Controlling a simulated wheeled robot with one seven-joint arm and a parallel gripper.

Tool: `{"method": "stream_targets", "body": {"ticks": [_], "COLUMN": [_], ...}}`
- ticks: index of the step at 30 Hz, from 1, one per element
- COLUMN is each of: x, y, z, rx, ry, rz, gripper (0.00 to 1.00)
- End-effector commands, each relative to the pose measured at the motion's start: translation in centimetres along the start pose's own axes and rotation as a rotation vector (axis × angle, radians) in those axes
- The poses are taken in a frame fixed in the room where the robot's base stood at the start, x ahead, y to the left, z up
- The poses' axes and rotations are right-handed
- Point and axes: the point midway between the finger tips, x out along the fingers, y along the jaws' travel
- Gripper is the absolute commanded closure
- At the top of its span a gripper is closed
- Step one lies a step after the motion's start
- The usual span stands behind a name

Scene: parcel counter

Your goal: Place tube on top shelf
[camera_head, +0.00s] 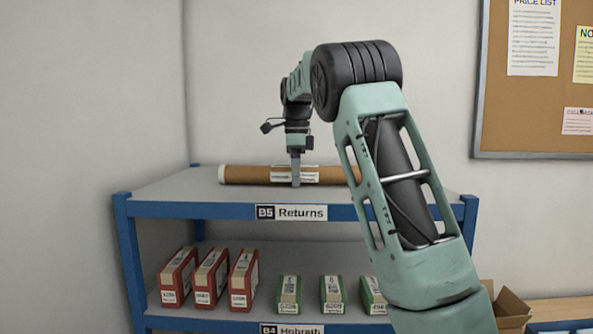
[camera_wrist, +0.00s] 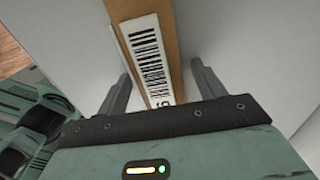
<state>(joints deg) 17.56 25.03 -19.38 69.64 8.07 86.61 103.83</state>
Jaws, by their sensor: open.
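A brown cardboard tube (camera_head: 247,174) with a white label lies lengthwise on the grey top shelf (camera_head: 175,190), the one marked "B5 Returns". My gripper (camera_head: 296,176) points down at the tube's labelled middle. In the wrist view the tube (camera_wrist: 174,40) with its barcode label runs between the two fingers of my gripper (camera_wrist: 160,90). The fingers are apart, with a gap showing on each side of the tube. The tube's right end is hidden behind my arm in the head view.
The lower shelf holds several red boxes (camera_head: 210,277) and green-and-white boxes (camera_head: 333,294). An open cardboard box (camera_head: 508,306) stands at the lower right. A corkboard (camera_head: 530,110) hangs on the back wall. The top shelf's left part is clear.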

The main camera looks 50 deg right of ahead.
Motion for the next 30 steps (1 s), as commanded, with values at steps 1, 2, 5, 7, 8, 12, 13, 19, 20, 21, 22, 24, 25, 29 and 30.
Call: {"method": "stream_targets", "body": {"ticks": [1,2,5,7,8,12,13,19,20,21,22,24,25,29,30], "x": [-0.2,-0.3,-1.0,-1.9,-2.4,-5.0,-5.5,-9.1,-9.5,-10.0,-10.4,-11.2,-11.4,-12.1,-12.2], "y": [0.0,0.0,-0.1,-0.1,-0.1,-0.1,-0.1,-0.2,-0.1,-0.1,-0.1,-0.1,-0.1,-0.1,-0.1], "z": [0.0,0.0,0.0,0.0,0.0,0.0,0.0,0.0,0.0,0.0,0.0,0.0,0.0,0.0,0.0], "rx": [0.000,0.000,0.000,0.000,0.000,0.000,0.001,0.001,0.001,0.001,0.001,0.001,0.001,0.001,0.001], "ry": [0.000,0.000,-0.001,-0.001,-0.001,0.000,0.000,0.000,0.000,0.000,0.001,0.001,0.000,0.000,0.000], "rz": [0.000,-0.001,-0.003,-0.004,-0.005,-0.005,-0.004,-0.003,-0.003,-0.003,-0.003,-0.001,-0.002,0.000,-0.001], "gripper": [0.31,0.31,0.31,0.31,0.31,0.31,0.31,0.31,0.31,0.31,0.31,0.31,0.31,0.31,0.31]}}
